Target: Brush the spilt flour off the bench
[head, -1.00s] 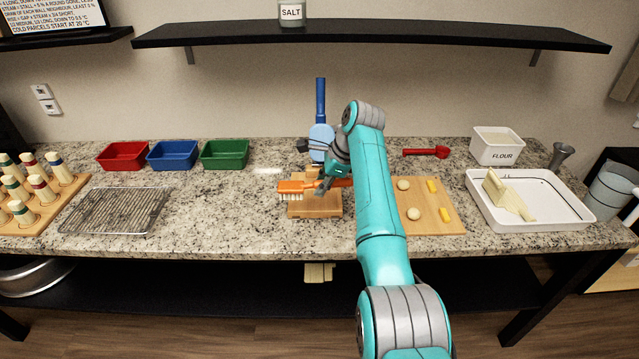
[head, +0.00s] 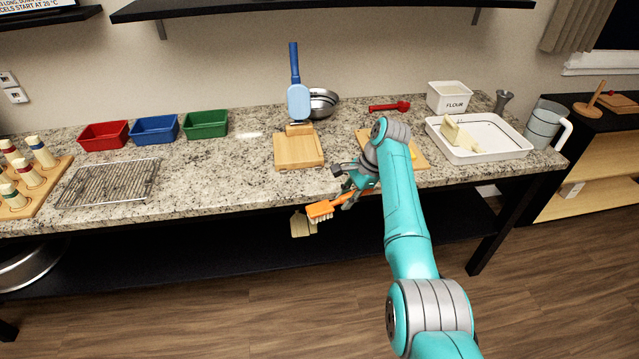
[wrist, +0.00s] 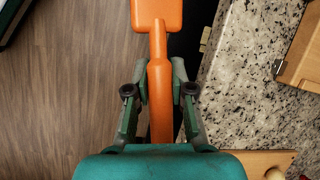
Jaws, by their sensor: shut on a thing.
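My gripper (head: 352,190) is shut on the handle of an orange brush (head: 320,209) with pale bristles. In the wrist view the handle (wrist: 160,85) runs between my two fingers (wrist: 160,92). The brush head is out past the front edge of the speckled bench (head: 215,176), bristles facing down. In the wrist view wood floor and a dark strip lie beyond the brush, with the bench to the right. A faint pale patch (head: 248,134) shows on the bench near the green bin; I cannot tell if it is flour or a reflection.
A board (head: 418,160) is partly hidden by my arm. A wire rack (head: 110,183) and bins sit left; a white tray (head: 480,152) and flour tub (head: 449,97) sit right.

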